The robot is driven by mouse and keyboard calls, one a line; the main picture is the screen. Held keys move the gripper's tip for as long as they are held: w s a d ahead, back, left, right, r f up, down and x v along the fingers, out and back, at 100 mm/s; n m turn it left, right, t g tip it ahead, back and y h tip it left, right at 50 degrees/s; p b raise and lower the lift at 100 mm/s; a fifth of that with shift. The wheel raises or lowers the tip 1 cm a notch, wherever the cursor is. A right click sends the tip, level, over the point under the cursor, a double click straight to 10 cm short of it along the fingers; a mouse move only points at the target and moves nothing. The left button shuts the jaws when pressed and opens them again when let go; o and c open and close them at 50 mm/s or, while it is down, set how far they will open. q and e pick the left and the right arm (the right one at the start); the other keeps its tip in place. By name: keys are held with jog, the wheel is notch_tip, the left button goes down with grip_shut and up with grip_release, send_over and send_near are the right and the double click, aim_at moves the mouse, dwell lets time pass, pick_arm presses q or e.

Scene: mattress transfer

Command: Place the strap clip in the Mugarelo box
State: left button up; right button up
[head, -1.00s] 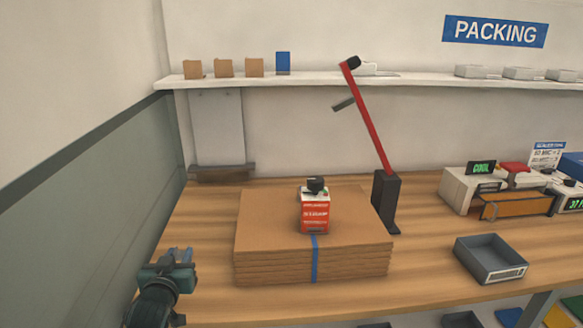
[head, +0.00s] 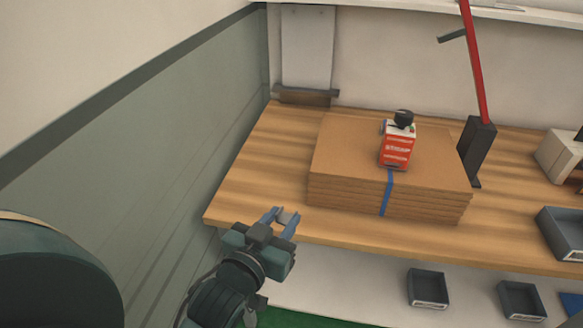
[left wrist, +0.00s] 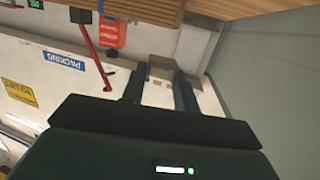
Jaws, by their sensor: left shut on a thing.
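My left gripper (head: 284,215) is shut on a small grey piece, the strap clip (head: 287,217), held between its blue fingertips. In the head view it shows near the front left edge of the bench, left of the cardboard stack. The two dark fingers also show in the left wrist view (left wrist: 160,88), with a pale patch between them. A red and white box (head: 396,150) stands upright on the stack, a black knob-like thing on top. Its print is too small to read, so I cannot tell which container is the Mugarelo box. My right gripper is not in view.
The cardboard stack (head: 340,150), with a blue strap (head: 388,195), lies on the wooden bench (head: 255,165). The bench's left end is clear.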

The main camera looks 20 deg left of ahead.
pick_arm(q)
jog(key=w+a+f+n+y, duration=0.1)
jog(key=w+a+f, duration=0.3)
jog(key=w+a, duration=0.3)
jog(key=n+y, duration=0.2)
jog(key=y, duration=0.1)
send_over(261, 199)
jog(key=f, duration=0.1)
jog(key=shift+s, duration=0.1)
notch_tip(261, 199, down, 10)
jog(key=shift+r+b, duration=0.2)
jog(key=shift+b, duration=0.35)
jog(key=shift+f, duration=0.1)
jog(key=shift+f, duration=0.15)
jog(key=o, duration=1)
jog(key=shift+c, duration=0.2)
